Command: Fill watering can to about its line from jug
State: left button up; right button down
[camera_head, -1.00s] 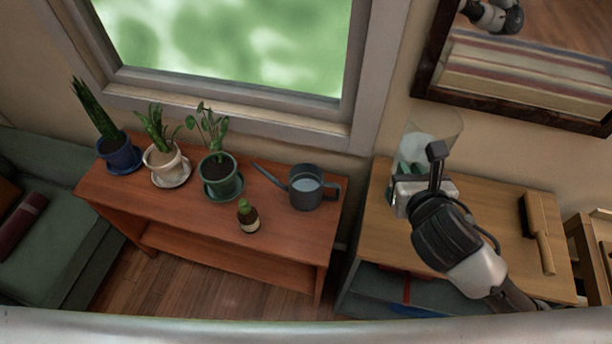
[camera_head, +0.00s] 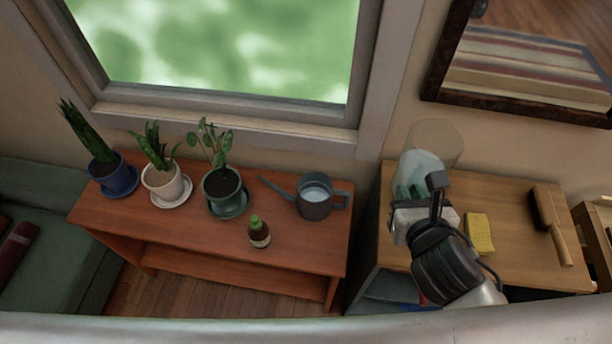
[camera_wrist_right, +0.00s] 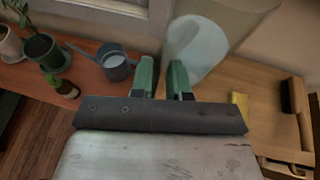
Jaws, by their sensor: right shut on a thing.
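The dark grey watering can (camera_head: 313,207) stands upright on the reddish wooden bench, its long spout pointing left and its handle right. Pale water shows inside it; I cannot make out a line. It also shows in the right wrist view (camera_wrist_right: 117,70). The clear jug (camera_head: 434,145), with pale blue water in it, is above the left back part of the light wooden cabinet. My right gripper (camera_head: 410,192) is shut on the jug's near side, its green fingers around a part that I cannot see. I cannot tell whether the jug touches the cabinet. My left gripper is not in view.
Potted plants, including a white pot (camera_head: 163,182), stand on the bench's left side. A small brown bottle (camera_head: 260,236) stands in front of the can. A yellow sponge (camera_head: 480,235) and a brush (camera_head: 552,225) lie on the cabinet (camera_head: 512,262). A gap separates bench and cabinet.

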aim_at(316, 190)
jog(key=i+j+z, duration=0.15)
jog(key=j, duration=0.4)
jog(key=i+j+z, duration=0.15)
jog(key=j, duration=0.4)
jog(key=i+j+z, duration=0.15)
jog(key=j, duration=0.4)
jog(key=k, duration=0.05)
